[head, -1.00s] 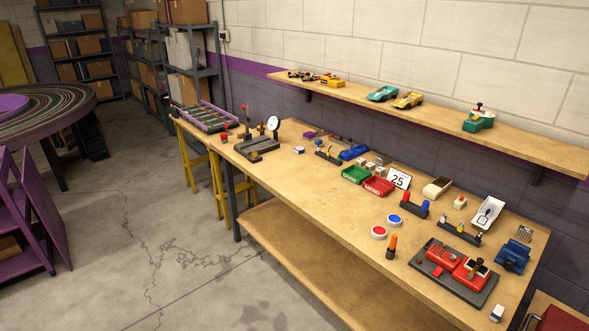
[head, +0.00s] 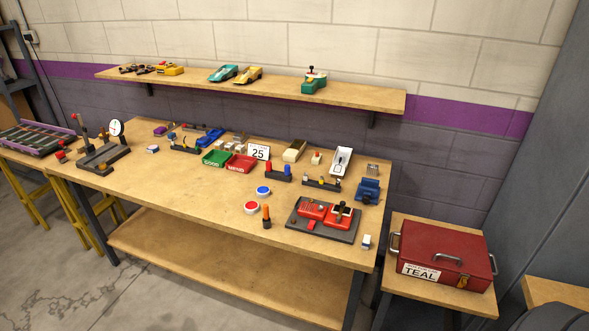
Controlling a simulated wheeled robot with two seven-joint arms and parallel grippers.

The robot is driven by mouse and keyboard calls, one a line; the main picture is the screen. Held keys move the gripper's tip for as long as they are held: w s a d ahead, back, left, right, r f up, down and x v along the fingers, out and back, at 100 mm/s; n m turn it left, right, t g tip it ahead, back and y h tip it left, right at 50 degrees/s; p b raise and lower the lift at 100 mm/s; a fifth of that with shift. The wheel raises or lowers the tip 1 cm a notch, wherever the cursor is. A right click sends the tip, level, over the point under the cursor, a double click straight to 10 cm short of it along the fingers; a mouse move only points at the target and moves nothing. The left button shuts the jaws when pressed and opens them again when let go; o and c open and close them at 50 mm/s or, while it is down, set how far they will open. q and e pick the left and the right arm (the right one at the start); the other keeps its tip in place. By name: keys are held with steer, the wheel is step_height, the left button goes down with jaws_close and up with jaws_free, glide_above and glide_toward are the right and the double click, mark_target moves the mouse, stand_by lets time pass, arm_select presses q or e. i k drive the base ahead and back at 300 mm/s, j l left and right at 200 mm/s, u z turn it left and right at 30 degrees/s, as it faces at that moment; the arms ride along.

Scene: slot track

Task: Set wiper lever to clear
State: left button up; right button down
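No label reading wiper or clear can be made out, so I cannot tell which part is the wiper lever. A dark plate (head: 297,228) at the front right of the workbench carries two red units (head: 312,211); the right one has a dark knob on top. At the bench's left end a dark fixture (head: 104,157) stands by a round white dial (head: 116,127) and a red-tipped upright stick (head: 76,121). The lever settings are too small to read. Neither of my grippers is in view.
The workbench (head: 180,197) also holds a green tray (head: 215,158), a red tray (head: 241,163), a white 25 card (head: 258,151) and an orange-topped piece (head: 266,215). A shelf (head: 370,97) with toy cars hangs behind. A red TEAL toolbox (head: 445,250) sits right. The bench's front left is clear.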

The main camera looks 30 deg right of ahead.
mark_target(342, 204)
steer(key=z, duration=1.15)
